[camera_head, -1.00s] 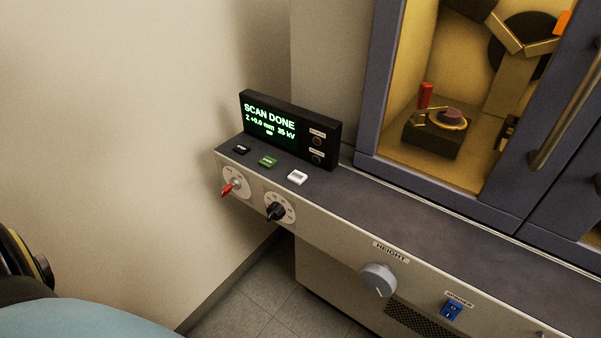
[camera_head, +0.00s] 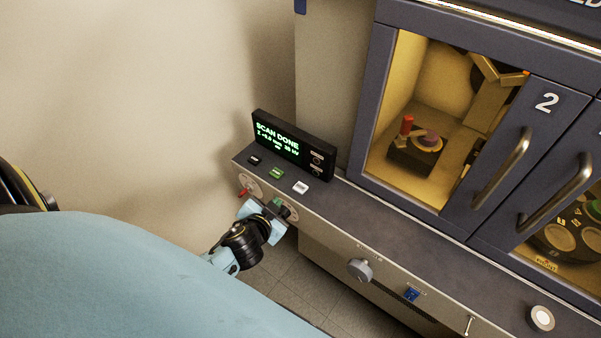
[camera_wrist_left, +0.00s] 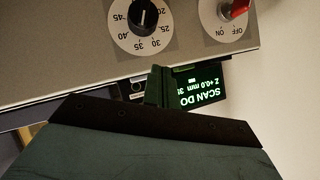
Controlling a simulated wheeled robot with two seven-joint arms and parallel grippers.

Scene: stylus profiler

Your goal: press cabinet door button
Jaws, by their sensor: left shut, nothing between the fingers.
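The cabinet (camera_head: 375,110) has dark blue-grey doors with windows. On the ledge in front of it are a black button (camera_head: 254,160), a green button (camera_head: 276,174) and a white button (camera_head: 300,187); their labels are too small to read. A round white button (camera_head: 541,318) is on the front panel at lower right. I cannot tell which one works the door. My left gripper (camera_head: 277,204) is shut and empty, in front of the panel's dials, below the green and white buttons. In the wrist view its fingers (camera_wrist_left: 158,86) point towards the display, upside down there.
The display (camera_head: 292,144) reads SCAN DONE behind the buttons. A red switch (camera_head: 243,192) and a black dial (camera_wrist_left: 143,14) are close to my gripper. A grey knob (camera_head: 360,270), a blue switch (camera_head: 412,294) and door handles (camera_head: 502,168) are further right.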

